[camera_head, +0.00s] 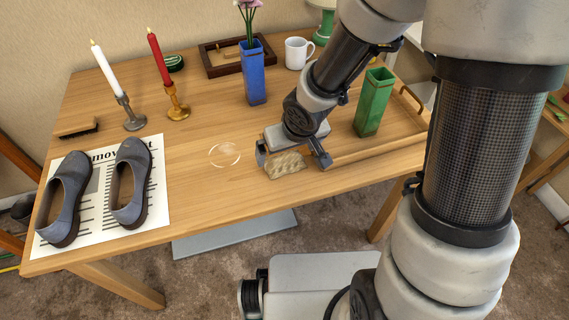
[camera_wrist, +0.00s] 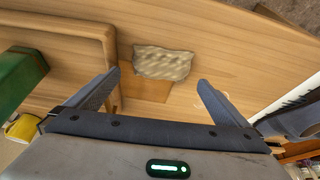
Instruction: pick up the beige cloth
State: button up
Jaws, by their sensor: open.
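The beige cloth (camera_head: 286,164) is a small crumpled, textured piece lying on the wooden table near its front edge. In the wrist view the cloth (camera_wrist: 163,62) lies ahead of the fingertips, roughly between them in the picture, with bare wood around it. My gripper (camera_head: 291,160) is just over the cloth in the head view, its two fingers spread apart. In the wrist view my gripper (camera_wrist: 160,78) is open with nothing between its fingers. Part of the cloth is hidden behind my gripper in the head view.
A wooden tray (camera_head: 385,147) with a green vase (camera_head: 374,102) stands just right of the cloth. A blue vase (camera_head: 253,75), a white mug (camera_head: 298,53) and two candlesticks stand farther back. Shoes (camera_head: 131,183) on paper lie left. The table between shoes and cloth is mostly clear.

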aim_at(285, 155)
jog(key=b+x, duration=0.2)
jog(key=x, duration=0.2)
jog(key=shift+a, duration=0.1)
jog(key=shift+r, duration=0.1)
jog(key=c, duration=0.9)
notch_tip(285, 155, up, 10)
jog(key=p, duration=0.7)
